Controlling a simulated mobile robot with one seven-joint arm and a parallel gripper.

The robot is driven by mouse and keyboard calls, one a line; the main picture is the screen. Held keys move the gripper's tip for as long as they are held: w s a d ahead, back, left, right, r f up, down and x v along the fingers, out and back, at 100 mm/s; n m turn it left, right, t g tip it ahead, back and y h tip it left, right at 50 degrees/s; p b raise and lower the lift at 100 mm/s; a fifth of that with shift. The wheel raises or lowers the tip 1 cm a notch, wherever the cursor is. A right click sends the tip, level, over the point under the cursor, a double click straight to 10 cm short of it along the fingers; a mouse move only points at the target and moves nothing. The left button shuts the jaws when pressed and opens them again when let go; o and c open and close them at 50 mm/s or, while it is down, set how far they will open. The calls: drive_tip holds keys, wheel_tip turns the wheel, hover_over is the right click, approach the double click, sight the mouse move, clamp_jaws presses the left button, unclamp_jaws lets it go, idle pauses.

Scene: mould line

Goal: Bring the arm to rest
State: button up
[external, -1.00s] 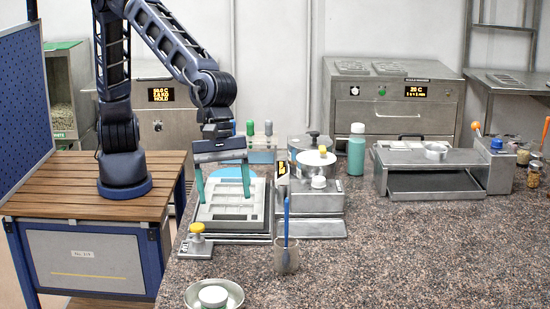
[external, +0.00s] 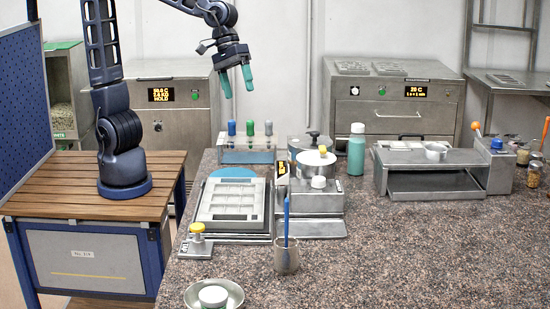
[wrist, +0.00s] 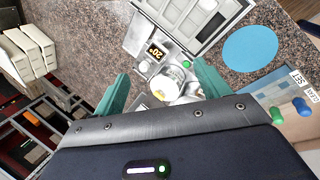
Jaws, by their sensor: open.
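My gripper (external: 237,88) is raised well above the counter, up and behind the grey mould tray (external: 205,233). Its two teal fingers are apart with nothing between them, and they point down. In the wrist view the teal fingers of my gripper (wrist: 160,90) stand apart on either side of the picture's middle. A small machine (wrist: 165,67) with a display lies far below, seen between them. The mould tray lies flat on the counter with its grid of rectangular cavities uncovered.
The speckled counter (external: 400,260) is clear at front right. A rack with coloured-capped droppers (external: 248,155), a lidded pot (external: 315,160), a teal bottle (external: 356,150) and a cup with a blue brush (external: 286,260) stand on it. A blue perforated panel (external: 25,100) stands at the left.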

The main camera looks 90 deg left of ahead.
drive_tip(key=s+a+f+m+t+y, duration=0.1)
drive_tip(key=s+a+m, duration=0.8)
drive_tip(key=s+a, duration=0.9)
drive_tip(key=a+f+y, duration=0.1)
drive_tip(key=y, duration=0.1)
drive_tip(key=shift+a+f+t+y, duration=0.35)
drive_tip(key=shift+a+t+y, duration=0.05)
